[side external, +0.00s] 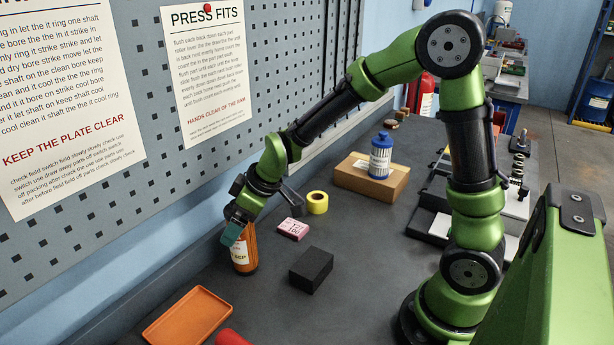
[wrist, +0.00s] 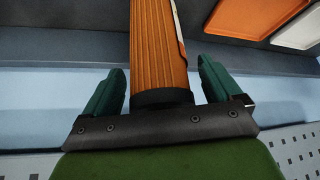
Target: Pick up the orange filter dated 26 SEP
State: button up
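The orange filter (side external: 243,256) appears to stand upright on the dark bench at the left in the side external view. Its white label shows letters ending in "EP"; the full date is not readable. My gripper (side external: 235,229) is at its upper end, pointing down and tilted. In the wrist view, the ribbed orange filter (wrist: 158,50) lies between the two green fingers of my gripper (wrist: 160,75). A narrow gap shows on each side of it, so the fingers are around it but apart from it. Its dark end is close to the palm.
An orange tray (side external: 188,316) lies in front of the filter. A black block (side external: 311,270), a pink box (side external: 293,229) and a yellow tape roll (side external: 317,202) lie to its right. A pegboard wall (side external: 175,178) rises close behind.

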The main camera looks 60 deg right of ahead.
grip_shut()
dwell(0.3)
jog(key=shift+r, duration=0.1)
